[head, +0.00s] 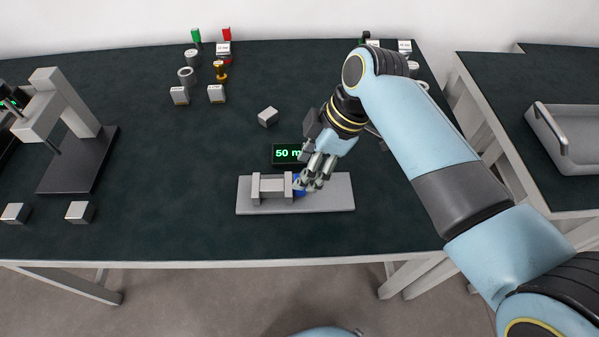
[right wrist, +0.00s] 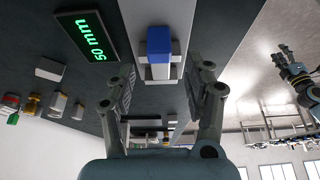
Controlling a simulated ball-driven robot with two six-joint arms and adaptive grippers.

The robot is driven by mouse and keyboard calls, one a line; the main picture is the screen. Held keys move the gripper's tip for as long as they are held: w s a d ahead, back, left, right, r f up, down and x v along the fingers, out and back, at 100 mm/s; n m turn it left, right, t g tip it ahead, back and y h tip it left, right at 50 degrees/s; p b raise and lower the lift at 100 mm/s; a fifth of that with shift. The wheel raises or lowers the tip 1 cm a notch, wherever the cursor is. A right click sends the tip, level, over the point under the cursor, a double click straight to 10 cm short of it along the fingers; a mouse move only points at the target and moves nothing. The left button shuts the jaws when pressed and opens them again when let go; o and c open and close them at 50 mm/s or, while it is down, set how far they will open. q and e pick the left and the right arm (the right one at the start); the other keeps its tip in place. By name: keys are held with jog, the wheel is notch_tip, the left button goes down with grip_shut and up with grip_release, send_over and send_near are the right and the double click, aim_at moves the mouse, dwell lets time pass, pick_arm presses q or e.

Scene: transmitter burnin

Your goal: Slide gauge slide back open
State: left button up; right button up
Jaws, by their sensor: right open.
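The gauge's grey base (head: 330,196) lies near the front middle of the dark table, with grey upright blocks (head: 273,187) on its left part. The blue slide (head: 299,186) is just right of these blocks, partly hidden by my right gripper. In the right wrist view the blue slide (right wrist: 159,45) lies ahead, between the lines of the open fingers. My right gripper (head: 308,185) is open and is at the slide; I cannot tell whether it touches. The display (head: 287,154) reads 50 mm. My left gripper (right wrist: 290,70) shows small in the right wrist view, its jaws unclear.
A small grey block (head: 268,117) lies behind the display. Several small parts, such as a gold one (head: 220,71), stand at the back. A grey press-like stand (head: 70,125) is at the left. A grey tray (head: 575,140) lies on the right table. The front middle is clear.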

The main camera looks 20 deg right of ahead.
jog(key=x, duration=0.3)
jog(key=shift+w+f, duration=0.1)
jog(key=shift+f, duration=0.1)
jog(key=shift+a+f, duration=0.1)
jog(key=shift+f, duration=0.05)
jog(key=c, duration=0.5)
pick_arm(q)
jog(key=shift+w+f, duration=0.1)
jog(key=shift+w, duration=0.75)
pick_arm(e)
grip_shut()
